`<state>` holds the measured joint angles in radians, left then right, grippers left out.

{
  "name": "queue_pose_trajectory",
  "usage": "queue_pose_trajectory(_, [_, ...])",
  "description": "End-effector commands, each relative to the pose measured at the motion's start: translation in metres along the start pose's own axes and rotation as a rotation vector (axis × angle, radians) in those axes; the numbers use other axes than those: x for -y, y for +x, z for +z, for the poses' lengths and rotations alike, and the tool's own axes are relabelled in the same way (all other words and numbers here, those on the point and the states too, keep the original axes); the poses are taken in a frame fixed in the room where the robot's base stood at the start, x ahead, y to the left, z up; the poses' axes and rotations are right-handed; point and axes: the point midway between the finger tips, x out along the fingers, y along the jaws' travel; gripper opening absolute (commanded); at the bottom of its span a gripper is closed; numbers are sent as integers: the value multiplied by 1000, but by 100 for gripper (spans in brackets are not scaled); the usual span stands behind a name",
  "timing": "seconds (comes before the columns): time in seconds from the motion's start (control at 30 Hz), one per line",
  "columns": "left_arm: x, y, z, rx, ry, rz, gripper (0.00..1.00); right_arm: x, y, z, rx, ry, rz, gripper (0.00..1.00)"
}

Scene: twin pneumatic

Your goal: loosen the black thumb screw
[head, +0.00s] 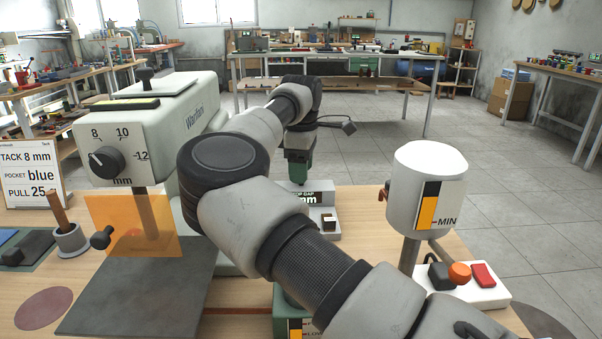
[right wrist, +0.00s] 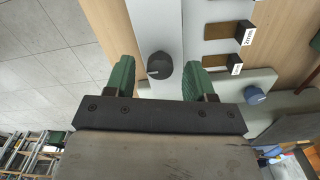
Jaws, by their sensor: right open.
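In the right wrist view a round black knob (right wrist: 159,66) with a pale mark stands on a light grey plate, between the two green fingers of my right gripper (right wrist: 157,82). It looks like the black thumb screw. The fingers are apart, with a gap on each side of the knob; I cannot tell how far below them it is. The knob is hidden there behind my arm. My left gripper is not in view.
A white gauge post (head: 425,185) and switch box (head: 465,285) stand right.

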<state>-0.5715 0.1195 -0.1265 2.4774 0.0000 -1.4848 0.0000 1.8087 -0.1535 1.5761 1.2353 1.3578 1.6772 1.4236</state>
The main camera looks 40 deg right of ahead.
Motion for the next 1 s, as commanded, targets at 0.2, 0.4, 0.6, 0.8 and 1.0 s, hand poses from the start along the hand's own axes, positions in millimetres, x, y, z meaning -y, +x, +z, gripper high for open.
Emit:
queue_pose_trajectory(0.2, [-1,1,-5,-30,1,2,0,0,6,0,-1,0,1,54])
queue_pose_trajectory(0.4, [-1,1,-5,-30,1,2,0,0,5,0,0,0,1,47])
queue_pose_trajectory(0.6, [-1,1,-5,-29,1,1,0,0,5,0,0,0,1,16])
queue_pose_trajectory(0.8, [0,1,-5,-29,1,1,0,0,5,0,0,-4,1,5])
queue_pose_trajectory(1.0, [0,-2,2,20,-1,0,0,0,4,0,0,-47,1,5])
